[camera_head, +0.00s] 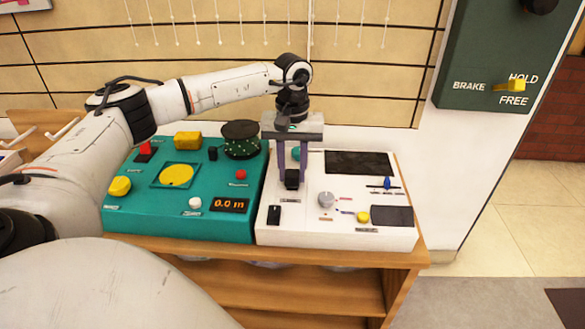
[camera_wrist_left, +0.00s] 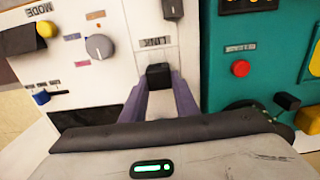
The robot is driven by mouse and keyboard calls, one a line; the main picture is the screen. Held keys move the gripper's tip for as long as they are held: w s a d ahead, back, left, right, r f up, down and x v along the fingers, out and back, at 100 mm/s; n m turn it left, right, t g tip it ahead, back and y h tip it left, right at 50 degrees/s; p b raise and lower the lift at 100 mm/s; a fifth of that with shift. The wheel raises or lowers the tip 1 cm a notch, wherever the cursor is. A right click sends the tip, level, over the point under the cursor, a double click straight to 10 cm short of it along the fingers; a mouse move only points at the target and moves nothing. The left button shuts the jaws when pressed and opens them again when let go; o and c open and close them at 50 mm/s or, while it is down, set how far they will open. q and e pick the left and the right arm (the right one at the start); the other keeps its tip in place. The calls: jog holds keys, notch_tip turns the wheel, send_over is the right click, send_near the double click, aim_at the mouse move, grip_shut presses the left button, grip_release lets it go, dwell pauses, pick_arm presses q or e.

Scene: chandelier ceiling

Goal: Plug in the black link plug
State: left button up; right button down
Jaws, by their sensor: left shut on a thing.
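The black link plug (camera_head: 291,183) is a small dark block between the purple fingers of my left gripper (camera_head: 292,179), over the white panel (camera_head: 312,237). In the left wrist view the plug (camera_wrist_left: 158,75) shows between the fingertips of my left gripper (camera_wrist_left: 159,82), close to the LINK label (camera_wrist_left: 158,42). The gripper is shut on it and points down. I cannot tell whether the plug is seated in the panel; its underside is hidden. My right gripper is not in view.
A black rectangular part (camera_head: 274,214) lies left of the grey knob (camera_head: 326,199) on the panel. A blue lever (camera_head: 387,183) and yellow knob (camera_head: 363,217) are further right. The teal panel (camera_head: 152,222) adjoins on the left. A green brake board (camera_head: 490,60) hangs at right.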

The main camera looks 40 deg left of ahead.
pick_arm(q)
jog(key=shift+f, duration=0.4)
dwell(0.4)
jog(key=o, duration=1.5)
